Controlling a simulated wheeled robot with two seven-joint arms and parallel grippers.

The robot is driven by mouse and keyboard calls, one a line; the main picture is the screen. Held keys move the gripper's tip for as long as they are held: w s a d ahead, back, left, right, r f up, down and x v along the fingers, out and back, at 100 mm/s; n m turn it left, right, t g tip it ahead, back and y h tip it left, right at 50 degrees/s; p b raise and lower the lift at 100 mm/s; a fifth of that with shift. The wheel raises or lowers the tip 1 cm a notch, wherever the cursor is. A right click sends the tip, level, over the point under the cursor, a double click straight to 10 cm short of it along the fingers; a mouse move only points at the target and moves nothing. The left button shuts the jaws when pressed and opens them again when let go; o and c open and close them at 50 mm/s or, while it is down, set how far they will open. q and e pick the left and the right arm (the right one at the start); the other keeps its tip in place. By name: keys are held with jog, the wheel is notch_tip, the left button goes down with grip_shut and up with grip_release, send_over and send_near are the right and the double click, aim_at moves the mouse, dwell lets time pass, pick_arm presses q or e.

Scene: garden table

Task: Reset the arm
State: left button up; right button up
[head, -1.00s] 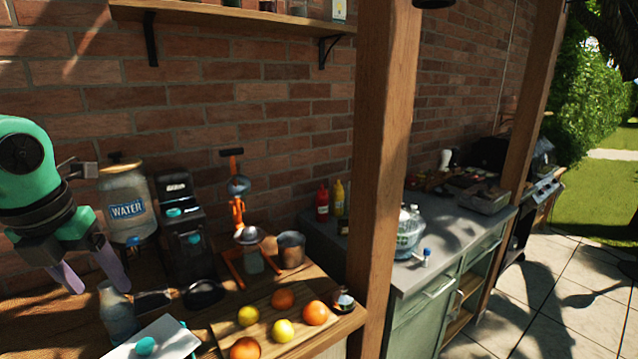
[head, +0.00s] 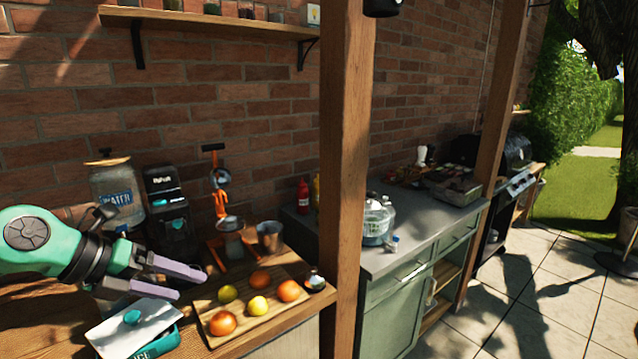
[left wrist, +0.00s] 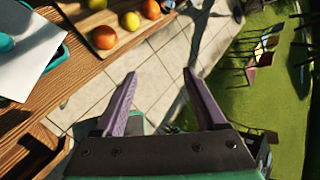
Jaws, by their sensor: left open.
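My left gripper (head: 192,280) is teal and black with purple-grey fingers. In the head view it reaches in from the left over the wooden counter, above the teal box with a white lid (head: 138,328) and left of the cutting board (head: 207,324). In the left wrist view its fingers (left wrist: 158,92) are spread apart with nothing between them, and paving shows behind them. The gripper is open and empty. My right gripper is not in view.
Oranges (head: 222,323) and yellow fruit (head: 258,305) lie on the board. A juicer (head: 219,190), water dispenser (head: 116,197), coffee machine (head: 165,205) and metal cup (head: 270,236) stand behind. A wooden post (head: 343,180) rises at the counter's right end.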

pick_arm(q)
jog(key=w+d+f+n+t+h, duration=0.1)
jog(key=w+n+t, duration=0.4)
jog(key=n+t, duration=0.6)
jog(key=s+a+f+n+g+y, duration=0.2)
jog(key=a+f+n+y, duration=0.55)
jog(key=f+n, duration=0.5)
jog(key=s+d+f+n+g, duration=0.4)
jog(key=s+f+g, duration=0.2)
jog(key=s+f, duration=0.35)
jog(key=s+d+f+n+g, duration=0.4)
jog(key=s+f+g, duration=0.2)
jog(key=s+f, duration=0.4)
jog(key=s+f+g+b, duration=0.1)
jog(key=s+f+b, duration=0.15)
jog(key=f, duration=1.15)
jog(key=s+f+b, duration=0.1)
jog(key=f+b, duration=0.3)
jog(key=f, duration=1)
jog(key=s+a+f+g+b, duration=0.1)
jog(key=s+a+f+b, duration=0.2)
jog(key=s+f, duration=1.3)
jog(key=shift+s+f, duration=0.15)
jog(key=shift+f, duration=0.35)
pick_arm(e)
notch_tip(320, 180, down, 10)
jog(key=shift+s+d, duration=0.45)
